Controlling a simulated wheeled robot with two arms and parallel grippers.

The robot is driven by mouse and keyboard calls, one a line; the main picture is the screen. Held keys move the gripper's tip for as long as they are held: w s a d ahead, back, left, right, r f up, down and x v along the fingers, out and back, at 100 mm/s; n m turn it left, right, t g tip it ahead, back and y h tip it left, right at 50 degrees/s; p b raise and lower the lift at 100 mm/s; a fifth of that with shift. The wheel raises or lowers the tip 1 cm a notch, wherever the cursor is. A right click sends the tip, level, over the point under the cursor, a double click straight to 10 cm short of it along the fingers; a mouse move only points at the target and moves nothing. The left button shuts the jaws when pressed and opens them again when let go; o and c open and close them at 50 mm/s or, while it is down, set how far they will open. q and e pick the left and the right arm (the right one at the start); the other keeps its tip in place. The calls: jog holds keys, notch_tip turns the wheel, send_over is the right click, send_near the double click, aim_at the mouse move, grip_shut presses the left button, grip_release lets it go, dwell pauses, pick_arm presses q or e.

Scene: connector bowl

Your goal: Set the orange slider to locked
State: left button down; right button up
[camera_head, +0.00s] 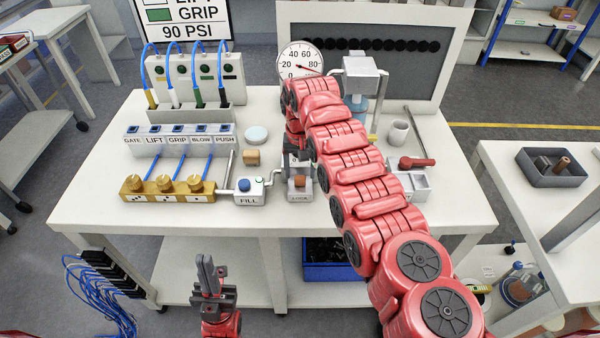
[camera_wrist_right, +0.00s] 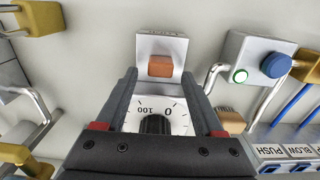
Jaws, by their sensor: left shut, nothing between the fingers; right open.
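The orange slider (camera_head: 299,182) is a small orange block on a pale box (camera_head: 300,196) at the front middle of the table. The lettering on the box is too small to read surely. In the right wrist view the slider (camera_wrist_right: 160,66) sits just beyond the fingertips, roughly centred between them. My right gripper (camera_head: 296,166) is open and points down close behind the box; it also shows in the right wrist view (camera_wrist_right: 160,78). I cannot tell whether a finger touches the box. My left gripper (camera_head: 209,270) is shut and empty, in front of the table.
A box marked FILL (camera_head: 250,190) with a blue button stands left of the slider box, joined by pipes. A black knob on a 0–100 dial (camera_wrist_right: 156,120) lies between my right fingers in the wrist view.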

notch_tip(320, 180, up, 4)
jog(key=shift+r+b, duration=0.15)
jog(key=shift+b, duration=0.4)
notch_tip(320, 180, up, 4)
jog(key=r+p, duration=0.1)
jog(key=p, duration=0.1)
notch_tip(320, 180, up, 7)
jog(key=p, duration=0.8)
send_over(299, 175)
jog(key=shift+d, duration=0.15)
jog(key=shift+f, duration=0.1)
